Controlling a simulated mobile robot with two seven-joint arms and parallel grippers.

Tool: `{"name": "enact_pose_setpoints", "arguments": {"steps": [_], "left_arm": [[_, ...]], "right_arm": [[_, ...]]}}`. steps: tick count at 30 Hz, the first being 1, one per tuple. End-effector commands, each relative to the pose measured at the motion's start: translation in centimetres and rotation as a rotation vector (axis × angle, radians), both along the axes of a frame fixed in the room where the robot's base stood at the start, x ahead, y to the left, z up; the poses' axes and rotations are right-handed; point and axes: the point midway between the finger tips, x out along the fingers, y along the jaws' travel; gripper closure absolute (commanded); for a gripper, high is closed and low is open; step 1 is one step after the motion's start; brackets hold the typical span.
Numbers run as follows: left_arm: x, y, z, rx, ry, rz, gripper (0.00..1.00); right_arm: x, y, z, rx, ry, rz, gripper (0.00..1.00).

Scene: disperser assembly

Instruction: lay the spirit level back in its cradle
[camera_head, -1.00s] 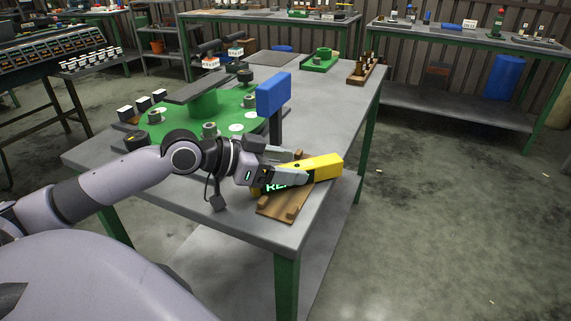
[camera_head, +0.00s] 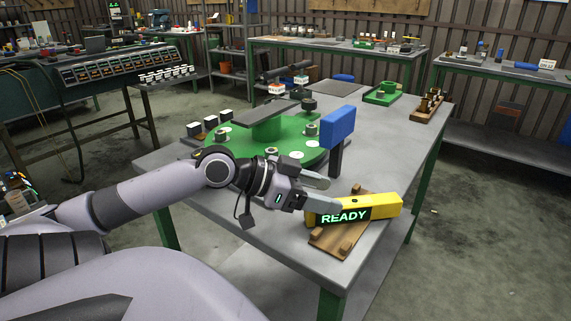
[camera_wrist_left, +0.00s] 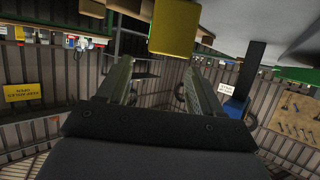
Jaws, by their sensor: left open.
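The spirit level is a yellow bar (camera_head: 383,205) with a dark panel reading READY in green. It lies crosswise over the brown wooden cradle (camera_head: 332,240) near the table's front right corner. Small wooden blocks stand up at the cradle's near end. I cannot tell whether the level is fully seated. My left gripper (camera_head: 333,195) is open and empty, its fingertips just left of and near the level. In the left wrist view the level's yellow end (camera_wrist_left: 175,35) shows beyond the open fingers (camera_wrist_left: 158,68), not between them. My right gripper is not in view.
A blue block on a dark post (camera_head: 337,128) stands just behind the level. A green round fixture (camera_head: 262,145) with several fittings fills the table's middle. A wooden rack (camera_head: 428,106) and green tray (camera_head: 383,93) sit at the far end. Bare tabletop (camera_head: 395,150) lies to the right.

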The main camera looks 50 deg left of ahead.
Motion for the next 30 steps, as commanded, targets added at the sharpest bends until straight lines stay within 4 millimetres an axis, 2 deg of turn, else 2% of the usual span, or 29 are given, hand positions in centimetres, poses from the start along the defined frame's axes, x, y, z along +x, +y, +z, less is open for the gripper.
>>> {"name": "enact_pose_setpoints", "arguments": {"steps": [15, 21, 30], "left_arm": [[-4.7, 3.0, 2.3, -0.001, 0.001, 0.003, 0.34], [-5.5, 3.4, 2.7, 0.002, 0.000, 0.001, 0.34], [-5.6, 3.5, 2.7, 0.003, 0.001, -0.001, 0.34]], "right_arm": [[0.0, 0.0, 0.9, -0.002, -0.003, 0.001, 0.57], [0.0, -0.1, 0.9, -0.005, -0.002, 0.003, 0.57], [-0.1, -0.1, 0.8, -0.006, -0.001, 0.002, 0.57]]}}
